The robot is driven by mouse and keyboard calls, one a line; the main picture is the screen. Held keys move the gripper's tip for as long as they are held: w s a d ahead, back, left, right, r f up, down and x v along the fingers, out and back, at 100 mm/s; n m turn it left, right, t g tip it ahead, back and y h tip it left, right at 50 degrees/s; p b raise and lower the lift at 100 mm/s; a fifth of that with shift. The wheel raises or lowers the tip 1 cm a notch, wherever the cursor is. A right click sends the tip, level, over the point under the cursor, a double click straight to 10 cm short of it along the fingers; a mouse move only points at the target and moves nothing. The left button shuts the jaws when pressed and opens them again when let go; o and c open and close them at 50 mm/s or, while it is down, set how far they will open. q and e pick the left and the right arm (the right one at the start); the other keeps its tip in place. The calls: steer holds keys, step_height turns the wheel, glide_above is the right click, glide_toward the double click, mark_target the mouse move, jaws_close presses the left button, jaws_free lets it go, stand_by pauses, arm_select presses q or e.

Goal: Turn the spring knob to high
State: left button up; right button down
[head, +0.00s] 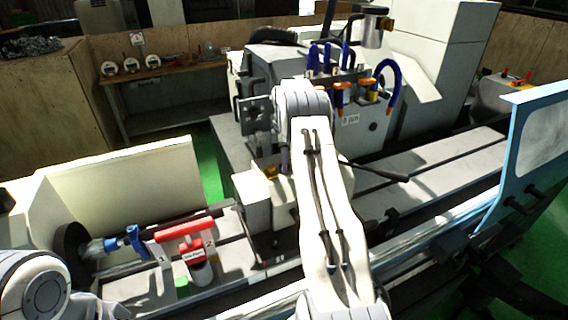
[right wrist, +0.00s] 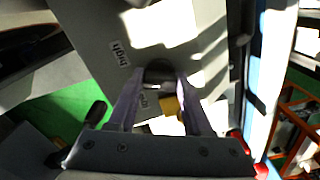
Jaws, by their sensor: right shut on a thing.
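The spring knob (right wrist: 159,70) is a small dark knob on a light grey panel in the right wrist view. My right gripper (right wrist: 158,78) is shut on it, with one finger on each side. A label reading "high" (right wrist: 122,52) is to the knob's upper left. A second label (right wrist: 149,103), partly hidden and hard to read, is below the knob between the fingers. In the head view, my right arm reaches over the grinder and hides the knob and most of the gripper. My left gripper is not in view; only part of my left arm shows at the lower left.
A yellow part (right wrist: 169,106) is close to the right finger. In the head view, blue coolant hoses (head: 388,82) rise behind my right arm. A blue-framed guard (head: 515,175) is at right.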

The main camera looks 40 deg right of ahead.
steer(key=m, duration=0.5)
steer(key=shift+r, duration=0.1)
steer(key=shift+m+b, duration=0.3)
steer(key=shift+m, duration=0.1)
steer(key=shift+c, duration=1.8)
jaws_free()
